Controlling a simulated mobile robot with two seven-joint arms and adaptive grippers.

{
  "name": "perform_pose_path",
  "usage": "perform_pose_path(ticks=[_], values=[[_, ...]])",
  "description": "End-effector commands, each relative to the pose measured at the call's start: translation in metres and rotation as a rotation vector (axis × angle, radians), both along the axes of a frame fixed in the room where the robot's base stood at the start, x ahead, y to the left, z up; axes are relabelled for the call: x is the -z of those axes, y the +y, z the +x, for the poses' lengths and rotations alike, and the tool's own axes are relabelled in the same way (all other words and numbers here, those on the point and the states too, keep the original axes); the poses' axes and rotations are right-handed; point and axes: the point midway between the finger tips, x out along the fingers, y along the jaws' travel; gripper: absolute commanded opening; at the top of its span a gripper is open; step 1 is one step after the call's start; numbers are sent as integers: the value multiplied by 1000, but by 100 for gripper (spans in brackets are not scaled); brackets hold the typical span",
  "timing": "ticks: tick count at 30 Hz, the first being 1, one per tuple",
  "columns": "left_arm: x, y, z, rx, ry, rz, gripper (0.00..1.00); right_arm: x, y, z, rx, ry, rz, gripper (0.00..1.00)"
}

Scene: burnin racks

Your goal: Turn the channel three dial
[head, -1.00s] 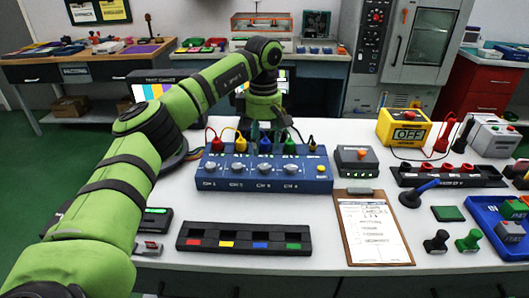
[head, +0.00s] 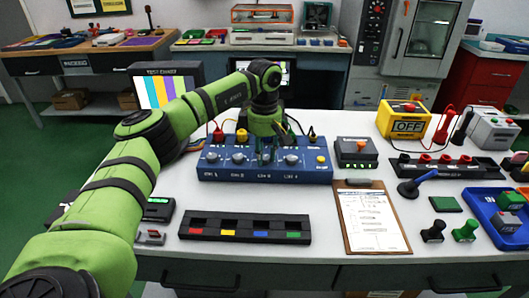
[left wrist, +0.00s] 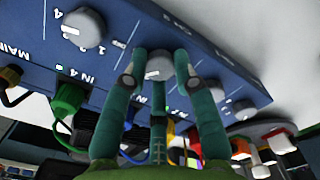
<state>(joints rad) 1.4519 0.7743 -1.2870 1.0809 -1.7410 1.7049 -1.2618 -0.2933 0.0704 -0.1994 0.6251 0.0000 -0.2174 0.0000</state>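The blue channel box (head: 262,173) stands on the white table, with a row of grey dials along its top. My left gripper (head: 265,156) reaches over its back edge to the third dial from the left. In the left wrist view the channel three dial (left wrist: 159,67) sits between the spread teal fingers of my left gripper (left wrist: 161,70); I cannot tell whether they touch it. The channel four dial (left wrist: 83,28) is to its left there, and the channel two dial (left wrist: 215,92) to its right. In the head view the fingers partly hide the channel three dial. My right gripper is not in view.
Coloured plugs such as the green one (left wrist: 68,101) stand along the box's back edge, close to my fingers. A clipboard (head: 371,218) and black strip (head: 245,228) lie in front.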

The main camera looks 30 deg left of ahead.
Motion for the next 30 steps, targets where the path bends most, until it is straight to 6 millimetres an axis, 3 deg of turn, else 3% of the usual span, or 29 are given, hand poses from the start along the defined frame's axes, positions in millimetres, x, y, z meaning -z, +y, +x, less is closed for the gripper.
perform_pose_path(ticks=[14, 30], values=[[-1, 0, -1, -90, 4, 2, 0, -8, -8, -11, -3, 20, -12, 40], [-1, 0, -1, -555, 6, 2, 0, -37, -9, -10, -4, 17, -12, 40]])
